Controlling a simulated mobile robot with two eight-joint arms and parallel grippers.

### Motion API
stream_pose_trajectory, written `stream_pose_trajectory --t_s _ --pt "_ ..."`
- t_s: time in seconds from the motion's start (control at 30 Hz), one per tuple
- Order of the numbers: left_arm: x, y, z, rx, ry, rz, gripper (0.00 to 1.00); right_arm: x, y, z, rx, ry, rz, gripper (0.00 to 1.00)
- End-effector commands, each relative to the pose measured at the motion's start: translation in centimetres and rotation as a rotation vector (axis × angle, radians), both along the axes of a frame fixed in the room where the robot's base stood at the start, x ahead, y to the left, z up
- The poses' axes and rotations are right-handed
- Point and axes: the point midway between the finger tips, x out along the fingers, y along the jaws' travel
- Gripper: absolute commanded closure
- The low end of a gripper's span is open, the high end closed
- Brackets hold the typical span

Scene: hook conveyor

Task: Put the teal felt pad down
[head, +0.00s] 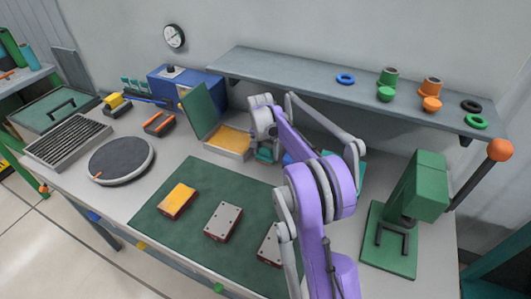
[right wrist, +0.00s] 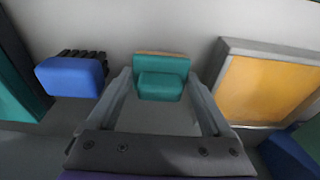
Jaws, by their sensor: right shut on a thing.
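The teal felt pad (right wrist: 162,78) is a small teal block with a tan edge, between the fingertips of my right gripper (right wrist: 160,84) in the right wrist view. The right gripper is shut on it. In the head view the right gripper (head: 265,146) is over the back of the bench, just right of the open box with yellow lining, and the pad (head: 264,156) shows only as a small teal patch below it. Whether the pad touches the bench I cannot tell. My left gripper is not in view.
The open box (head: 238,155) has a raised green lid (head: 204,110). A blue block with black bristles (right wrist: 70,76) lies left of the pad in the right wrist view. A green mat (head: 190,226) holds several small blocks. A green press (head: 413,188) stands right; a shelf (head: 300,80) overhangs the back.

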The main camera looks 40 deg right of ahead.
Motion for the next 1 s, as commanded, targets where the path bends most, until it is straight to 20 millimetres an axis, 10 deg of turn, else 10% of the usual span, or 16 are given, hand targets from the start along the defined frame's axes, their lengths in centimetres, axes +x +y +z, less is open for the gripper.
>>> stream_pose_trajectory --t_s 0.37,0.4,0.47,1.0 --pt "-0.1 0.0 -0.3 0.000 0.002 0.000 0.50 0.0 0.0 -0.6 0.000 0.000 0.000 0.86" --pt "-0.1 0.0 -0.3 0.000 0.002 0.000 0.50 0.0 0.0 -0.5 0.000 0.000 0.000 0.11" --pt "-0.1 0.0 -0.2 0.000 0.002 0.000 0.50 0.0 0.0 -0.5 0.000 0.000 0.000 0.00" --pt "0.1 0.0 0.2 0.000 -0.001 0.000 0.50 -0.3 0.5 3.6 0.000 0.000 0.000 0.00"
